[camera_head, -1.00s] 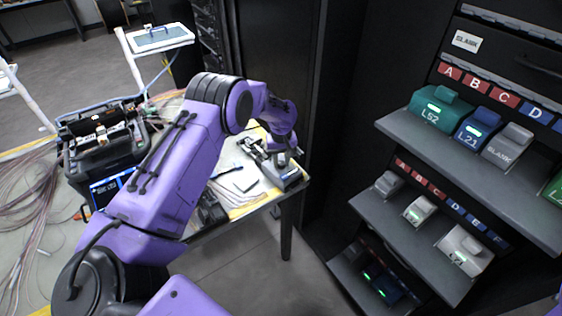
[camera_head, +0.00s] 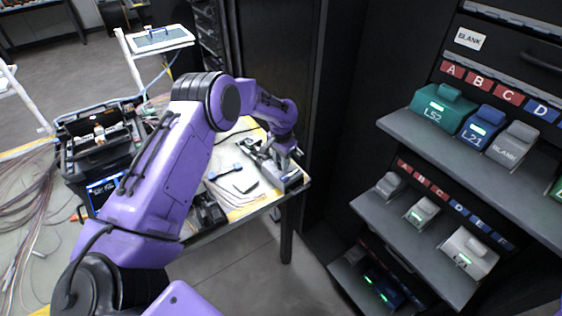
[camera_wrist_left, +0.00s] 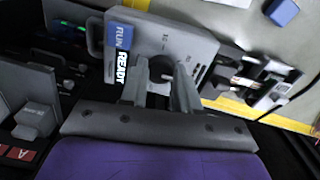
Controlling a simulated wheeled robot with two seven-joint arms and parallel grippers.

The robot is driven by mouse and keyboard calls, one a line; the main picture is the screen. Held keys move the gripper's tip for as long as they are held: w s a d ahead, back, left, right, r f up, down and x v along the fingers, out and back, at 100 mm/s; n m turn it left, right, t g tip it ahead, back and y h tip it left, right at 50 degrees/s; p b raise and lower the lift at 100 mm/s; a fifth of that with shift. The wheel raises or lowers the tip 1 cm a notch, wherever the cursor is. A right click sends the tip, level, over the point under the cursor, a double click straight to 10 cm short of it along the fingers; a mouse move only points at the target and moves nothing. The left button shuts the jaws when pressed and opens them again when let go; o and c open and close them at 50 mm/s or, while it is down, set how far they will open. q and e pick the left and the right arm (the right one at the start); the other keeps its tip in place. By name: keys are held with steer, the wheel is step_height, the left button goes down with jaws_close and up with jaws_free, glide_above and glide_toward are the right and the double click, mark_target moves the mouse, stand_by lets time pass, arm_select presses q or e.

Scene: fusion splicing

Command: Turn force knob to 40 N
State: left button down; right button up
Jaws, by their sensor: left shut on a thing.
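A grey device (camera_head: 289,181) stands at the right corner of the table. In the left wrist view my left gripper (camera_wrist_left: 161,78) is shut on the force knob (camera_wrist_left: 160,67), a dark round part between the fingertips. The fingers hide much of the knob, and its setting and the scale numbers are too small to read. My right gripper is not in view.
The table (camera_head: 240,208) has papers and a small blue tool (camera_head: 228,172) left of the device. A dark rack (camera_head: 455,160) with labelled modules rises at the right.

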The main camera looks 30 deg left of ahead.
arm_select(q)
steer(key=m, duration=0.4)
steer(key=shift+s+f+m+b, duration=0.1)
steer(key=shift+f+m+b, duration=0.1)
steer(key=shift+m+b, duration=0.1)
steer(key=m, duration=0.4)
steer(key=shift+m+b, duration=0.3)
steer(key=shift+b, duration=0.05)
steer(key=m, duration=0.4)
steer(key=shift+m+b, duration=0.6)
steer(key=shift+m, duration=1.8)
steer(key=c, duration=0.8)
jaws_free()
steer(key=shift+r, duration=0.3)
step_height(320, 180, up, 10)
steer(key=shift+b, duration=0.9)
